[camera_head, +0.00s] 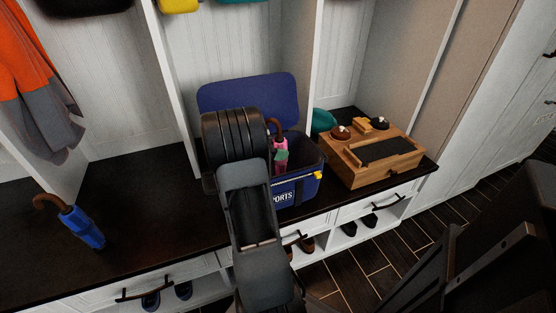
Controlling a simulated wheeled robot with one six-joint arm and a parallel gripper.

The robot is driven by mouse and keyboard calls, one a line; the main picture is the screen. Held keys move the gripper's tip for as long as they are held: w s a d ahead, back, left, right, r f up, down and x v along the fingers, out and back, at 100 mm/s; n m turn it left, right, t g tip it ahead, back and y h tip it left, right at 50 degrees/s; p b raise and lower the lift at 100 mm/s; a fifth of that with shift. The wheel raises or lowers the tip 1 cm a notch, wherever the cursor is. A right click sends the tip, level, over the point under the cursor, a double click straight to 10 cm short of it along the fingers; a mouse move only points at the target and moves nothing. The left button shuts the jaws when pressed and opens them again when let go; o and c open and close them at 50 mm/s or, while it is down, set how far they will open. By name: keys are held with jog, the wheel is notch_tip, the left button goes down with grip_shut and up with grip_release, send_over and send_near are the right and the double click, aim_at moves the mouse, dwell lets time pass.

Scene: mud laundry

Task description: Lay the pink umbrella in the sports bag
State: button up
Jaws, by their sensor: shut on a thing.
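The pink umbrella (281,146) stands nearly upright at the open sports bag, its brown hooked handle at the top and a green patch lower down. Its lower part is hidden by the bag and my arm. The navy sports bag (297,190) sits on the dark bench top with its lid raised at the back. My gripper (240,136) is over the bag's left part, against the umbrella, and is shut on it. The fingertips are hidden behind my dark wrist and arm, so the exact grip point does not show.
A blue umbrella (82,226) with a brown handle lies on the bench at left. A wooden box (372,152) with brushes stands right of the bag, with a teal item (323,121) behind. White dividers flank the bag's bay. The bench between blue umbrella and bag is clear.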

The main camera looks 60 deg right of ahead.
notch_tip(320, 180, down, 4)
jog(key=shift+r+b, duration=0.25)
jog(key=shift+b, duration=0.3)
jog(key=shift+r, duration=0.1)
jog(key=o, duration=1.4)
jog(key=shift+f, duration=0.2)
jog(key=shift+a+r, duration=0.1)
jog(key=shift+r, duration=0.2)
jog(key=p+v, duration=0.2)
jog(key=v, duration=0.5)
jog(key=shift+w+a+p, duration=0.1)
jog(key=shift+w+p, duration=0.05)
jog(key=shift+p, duration=0.2)
